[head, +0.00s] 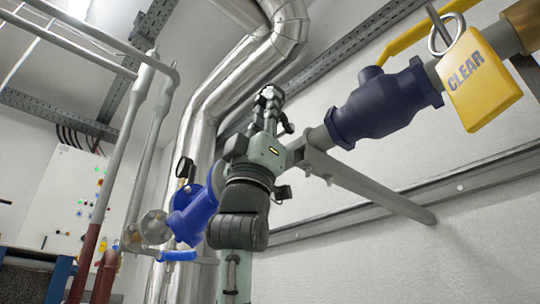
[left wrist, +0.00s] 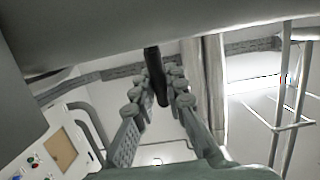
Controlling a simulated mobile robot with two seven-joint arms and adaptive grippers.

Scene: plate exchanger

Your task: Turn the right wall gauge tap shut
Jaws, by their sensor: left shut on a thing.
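My left gripper (head: 268,95) points upward in the middle of the head view, in front of the silver ducting. In the left wrist view its fingers (left wrist: 160,84) are closed around a slim dark bar (left wrist: 153,72) that hangs between them. This looks like a tap handle. The wall gauge it belongs to cannot be made out, and the fingers hide the bar in the head view. My right gripper is not in view.
A grey pipe with a dark blue valve (head: 385,100) and a yellow CLEAR tag (head: 478,80) runs close on the right. Silver ducting (head: 238,75) stands behind. A wall rail (head: 470,187) crosses the lower right. A panel with buttons (head: 68,195) is at left.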

